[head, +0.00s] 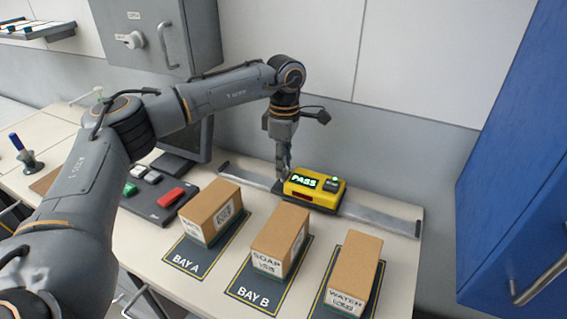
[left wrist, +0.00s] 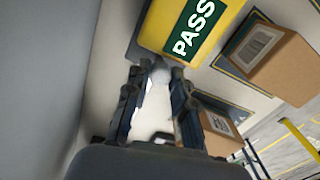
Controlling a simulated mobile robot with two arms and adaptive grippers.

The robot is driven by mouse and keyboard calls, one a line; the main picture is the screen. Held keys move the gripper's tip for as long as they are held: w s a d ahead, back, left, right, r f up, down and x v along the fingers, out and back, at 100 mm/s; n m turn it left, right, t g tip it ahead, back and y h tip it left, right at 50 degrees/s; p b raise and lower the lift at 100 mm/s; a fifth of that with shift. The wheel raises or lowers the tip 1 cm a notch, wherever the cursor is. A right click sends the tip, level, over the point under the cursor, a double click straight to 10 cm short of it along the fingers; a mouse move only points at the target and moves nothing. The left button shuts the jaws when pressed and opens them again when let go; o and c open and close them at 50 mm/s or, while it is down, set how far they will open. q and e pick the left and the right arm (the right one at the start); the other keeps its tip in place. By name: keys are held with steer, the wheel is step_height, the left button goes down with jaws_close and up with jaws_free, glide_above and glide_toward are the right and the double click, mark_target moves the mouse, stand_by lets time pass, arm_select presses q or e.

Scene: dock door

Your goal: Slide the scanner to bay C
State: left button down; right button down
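The yellow scanner (head: 328,197) sits on a grey rail (head: 380,218) behind the boxes, roughly in line with bay B. Its screen reads PASS and a small green light is lit. It also shows in the left wrist view (left wrist: 165,22). My left gripper (head: 283,176) points down at the scanner's left end. In the left wrist view its fingers (left wrist: 158,74) are apart, with bare table between them and the tips close to the scanner's side. Whether they touch it is unclear. The third bay mat (head: 320,308), at the right, has its label out of frame. My right gripper is not in view.
Cardboard boxes stand on bay A (head: 221,206), bay B (head: 288,234) and the third bay (head: 358,263). A dark button panel (head: 146,204) with a red bar lies left. The rail right of the scanner is clear. A blue cabinet (head: 500,170) stands right.

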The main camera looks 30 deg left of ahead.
arm_select(q)
steer(key=shift+d, duration=0.1)
steer(key=d, duration=1)
steer(key=w+d+b, duration=0.1)
steer(key=d, duration=0.5)
steer(key=c, duration=1.4)
jaws_free()
steer(key=shift+d, duration=0.15)
steer(key=r, duration=1.2)
steer(key=shift+w, duration=0.25)
